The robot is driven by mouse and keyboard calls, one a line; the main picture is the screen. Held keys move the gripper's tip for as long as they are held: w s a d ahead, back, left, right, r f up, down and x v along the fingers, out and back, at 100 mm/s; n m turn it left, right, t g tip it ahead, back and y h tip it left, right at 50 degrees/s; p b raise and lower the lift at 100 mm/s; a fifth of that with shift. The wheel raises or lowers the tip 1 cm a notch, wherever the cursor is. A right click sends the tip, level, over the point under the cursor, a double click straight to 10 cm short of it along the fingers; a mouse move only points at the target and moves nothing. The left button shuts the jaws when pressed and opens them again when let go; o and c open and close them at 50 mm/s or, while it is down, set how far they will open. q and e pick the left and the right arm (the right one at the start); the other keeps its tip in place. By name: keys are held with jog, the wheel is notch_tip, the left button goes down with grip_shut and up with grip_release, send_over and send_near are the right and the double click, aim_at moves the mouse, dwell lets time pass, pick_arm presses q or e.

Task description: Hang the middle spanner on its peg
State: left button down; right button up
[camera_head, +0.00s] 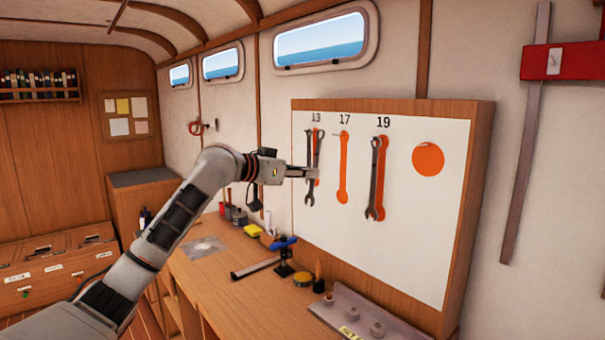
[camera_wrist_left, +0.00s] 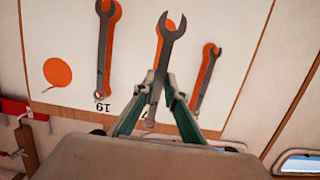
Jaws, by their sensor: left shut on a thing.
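My left gripper (camera_head: 313,173) is shut on a dark grey spanner (camera_head: 309,194) and holds it upright, open jaw down, in front of the board's left part. In the left wrist view, upside down, the held spanner (camera_wrist_left: 170,50) stands between the fingertips (camera_wrist_left: 160,85), with orange showing behind it. The orange outline under 17 (camera_head: 343,175) is bare, with a small peg near its top. A spanner hangs under 13 (camera_head: 318,148), partly hidden by the held one. Another hangs under 19 (camera_head: 376,180). Whether the held spanner touches the board cannot be told.
The white tool board (camera_head: 420,240) has a wooden frame and an orange disc (camera_head: 428,159) at right. Below is a wooden bench (camera_head: 240,295) with a blue-handled clamp (camera_head: 284,243), a yellow sponge (camera_head: 252,231) and a grey socket rail (camera_head: 365,320). The space before the board's right side is clear.

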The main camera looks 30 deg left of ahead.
pick_arm(q)
jog(key=r+x, duration=0.1)
jog(key=x, duration=0.5)
jog(key=shift+w+f, duration=0.2)
jog(key=shift+f, duration=0.05)
dwell(0.5)
jog(key=shift+d, duration=0.1)
dwell(0.5)
jog(key=c, duration=2)
grip_release()
jog(key=v, duration=1.2)
